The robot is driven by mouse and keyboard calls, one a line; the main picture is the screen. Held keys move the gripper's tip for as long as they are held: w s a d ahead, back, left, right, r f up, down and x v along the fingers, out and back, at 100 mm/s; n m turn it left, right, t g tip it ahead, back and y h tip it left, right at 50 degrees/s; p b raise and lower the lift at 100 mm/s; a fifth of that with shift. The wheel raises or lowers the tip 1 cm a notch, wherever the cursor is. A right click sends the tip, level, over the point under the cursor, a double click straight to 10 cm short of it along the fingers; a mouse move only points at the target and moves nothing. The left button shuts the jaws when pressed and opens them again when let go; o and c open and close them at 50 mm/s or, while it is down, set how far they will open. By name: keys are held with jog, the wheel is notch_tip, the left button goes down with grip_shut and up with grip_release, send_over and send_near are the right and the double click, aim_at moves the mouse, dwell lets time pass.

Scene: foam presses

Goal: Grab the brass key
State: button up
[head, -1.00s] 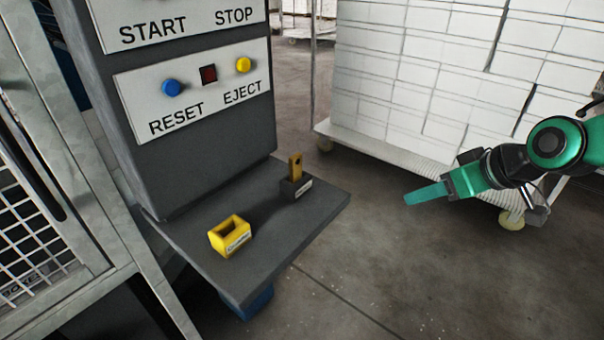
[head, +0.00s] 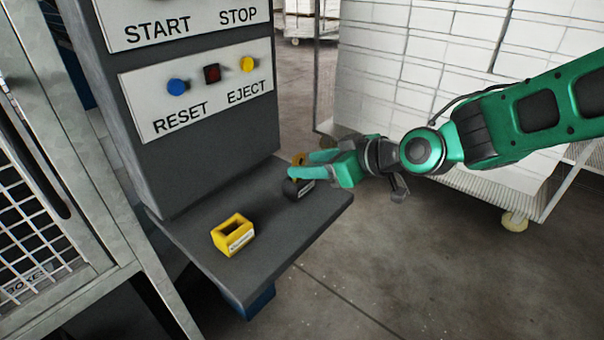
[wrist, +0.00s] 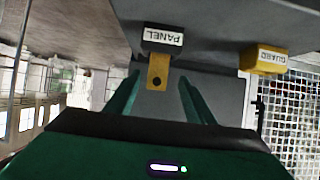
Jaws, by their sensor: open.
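The brass key (wrist: 158,72) stands in a dark holder (wrist: 162,40) labelled PANEL. In the head view only the top of the key (head: 299,158) shows behind my gripper, and part of the dark holder (head: 297,189) shows below. My gripper (head: 305,165) is at the key, above the shelf. In the wrist view my gripper (wrist: 157,92) is open, with one finger on each side of the key and a gap to both. The key is not gripped.
A yellow holder (head: 233,236) labelled GUARD stands on the grey shelf (head: 270,226); it is empty. Above are a blue RESET button (head: 177,87) and a yellow EJECT button (head: 249,64). A wire-mesh guard (head: 28,225) is at left. A cart of white boxes (head: 400,80) stands behind my arm.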

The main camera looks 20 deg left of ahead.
aim_at(301, 163)
jog(key=shift+w+x, duration=0.2)
jog(key=shift+x, duration=2.05)
jog(key=shift+d, duration=0.1)
grip_shut()
